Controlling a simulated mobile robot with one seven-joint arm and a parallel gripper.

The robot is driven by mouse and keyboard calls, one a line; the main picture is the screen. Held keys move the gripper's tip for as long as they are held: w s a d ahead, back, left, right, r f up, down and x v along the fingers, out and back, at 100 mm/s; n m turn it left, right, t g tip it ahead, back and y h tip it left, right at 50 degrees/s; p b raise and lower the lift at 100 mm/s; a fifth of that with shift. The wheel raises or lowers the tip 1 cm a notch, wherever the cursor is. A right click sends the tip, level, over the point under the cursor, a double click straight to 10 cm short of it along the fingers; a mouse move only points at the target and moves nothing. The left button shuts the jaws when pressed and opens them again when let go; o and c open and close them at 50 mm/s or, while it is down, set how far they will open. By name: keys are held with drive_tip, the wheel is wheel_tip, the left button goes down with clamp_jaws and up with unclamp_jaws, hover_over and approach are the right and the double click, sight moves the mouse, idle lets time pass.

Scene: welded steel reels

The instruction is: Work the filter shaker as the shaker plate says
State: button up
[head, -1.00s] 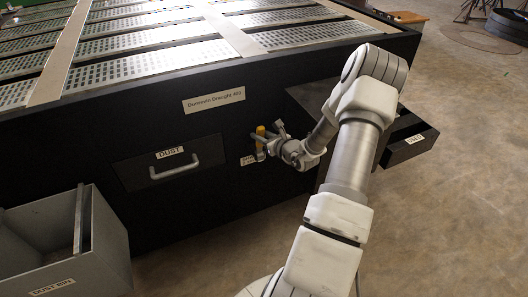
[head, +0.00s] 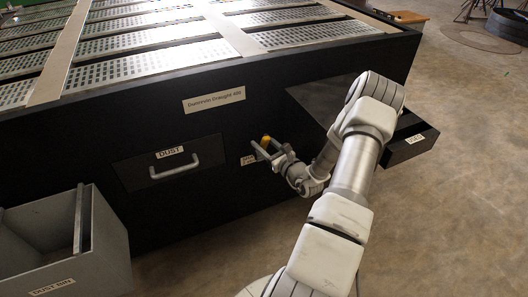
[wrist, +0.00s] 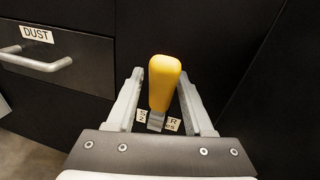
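The shaker's yellow handle (head: 266,140) stands out from the black side of the machine, right of the dust drawer. In the wrist view the yellow handle (wrist: 164,84) rises between my two fingers on a short metal stem. My gripper (head: 265,151) is at the handle, one finger on each side. In the wrist view my gripper (wrist: 160,98) looks open, with slim gaps beside the handle. The white shaker plate (wrist: 158,121) is behind the stem, which hides the middle of its text. Only its edge letters show. The plate (head: 248,160) is small in the head view.
The dust drawer (head: 170,165) with its bar handle is shut, left of the lever. A grey dust bin (head: 112,245) stands at lower left. A black open drawer or box (head: 410,142) juts out at right, near my arm.

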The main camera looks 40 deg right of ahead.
drive_tip(key=shift+s+r, duration=0.1)
drive_tip(key=shift+s+r+p, duration=0.1)
drive_tip(key=shift+s+p, duration=0.2)
drive_tip(key=shift+s, duration=0.6)
drive_tip(key=shift+s+a+p, duration=0.1)
drive_tip(key=shift+s+p, duration=0.4)
drive_tip(key=shift+s, duration=2)
